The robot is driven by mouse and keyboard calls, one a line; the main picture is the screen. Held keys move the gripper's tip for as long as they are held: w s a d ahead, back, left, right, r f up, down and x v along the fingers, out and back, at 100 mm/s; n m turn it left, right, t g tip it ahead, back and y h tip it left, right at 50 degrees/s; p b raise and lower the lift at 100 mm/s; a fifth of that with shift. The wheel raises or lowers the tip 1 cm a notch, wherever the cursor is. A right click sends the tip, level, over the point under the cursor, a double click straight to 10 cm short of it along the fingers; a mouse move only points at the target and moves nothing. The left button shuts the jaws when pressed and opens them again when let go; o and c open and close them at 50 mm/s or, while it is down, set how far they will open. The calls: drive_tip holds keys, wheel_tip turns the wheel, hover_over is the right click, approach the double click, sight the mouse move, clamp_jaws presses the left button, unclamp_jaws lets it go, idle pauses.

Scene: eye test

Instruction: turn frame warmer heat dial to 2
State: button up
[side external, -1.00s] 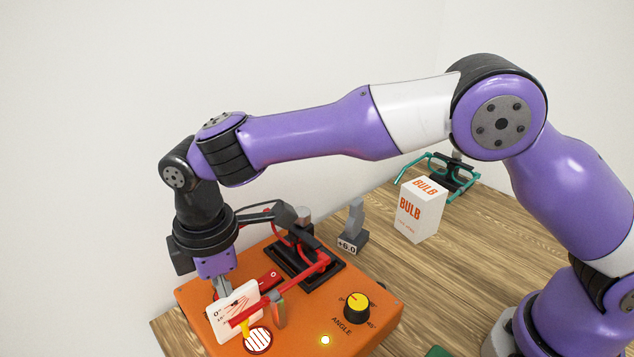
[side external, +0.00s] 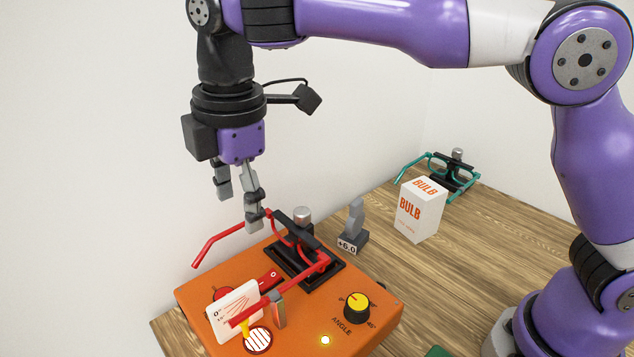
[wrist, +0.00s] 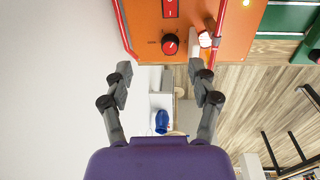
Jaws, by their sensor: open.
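The orange frame warmer (side external: 380,303) stands on the wooden table. In the wrist view its heat dial (wrist: 170,44) shows as a round black knob with a red cap and a pale pointer line; the scale is too small to read. In the side view a white card (side external: 222,322) mostly hides this dial, and only some red (side external: 222,293) shows behind it. My gripper (side external: 240,207) is open and empty, pointing down above the warmer, clear of the dial. Both fingers also show spread in the wrist view (wrist: 160,77).
Red glasses (side external: 325,262) sit on the warmer, one arm near my fingertip; I cannot tell if they touch. A yellow-capped ANGLE knob (side external: 357,304), a red switch (side external: 270,279), a grey +6.0 stand (side external: 353,232), a BULB box (side external: 418,211) and green glasses (side external: 455,174) are around.

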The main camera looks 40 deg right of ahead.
drive_tip(key=s+d+r+m+t, duration=0.1)
drive_tip(key=d+r+m, duration=0.25)
drive_tip(key=d, duration=0.45)
drive_tip(key=s+d+f+m+t, duration=0.3)
drive_tip(key=s+d+m, duration=0.7)
drive_tip(key=d+m, duration=0.2)
drive_tip(key=shift+s+d+f+m, duration=0.3)
drive_tip(key=shift+s+d+m, duration=0.05)
drive_tip(key=shift+s+d, duration=0.1)
drive_tip(key=shift+w, duration=0.1)
drive_tip(key=shift+s+d+f+m+t, duration=0.3)
drive_tip(key=shift+s+d+f+m, duration=0.1)
drive_tip(key=shift+s+f+m, duration=0.4)
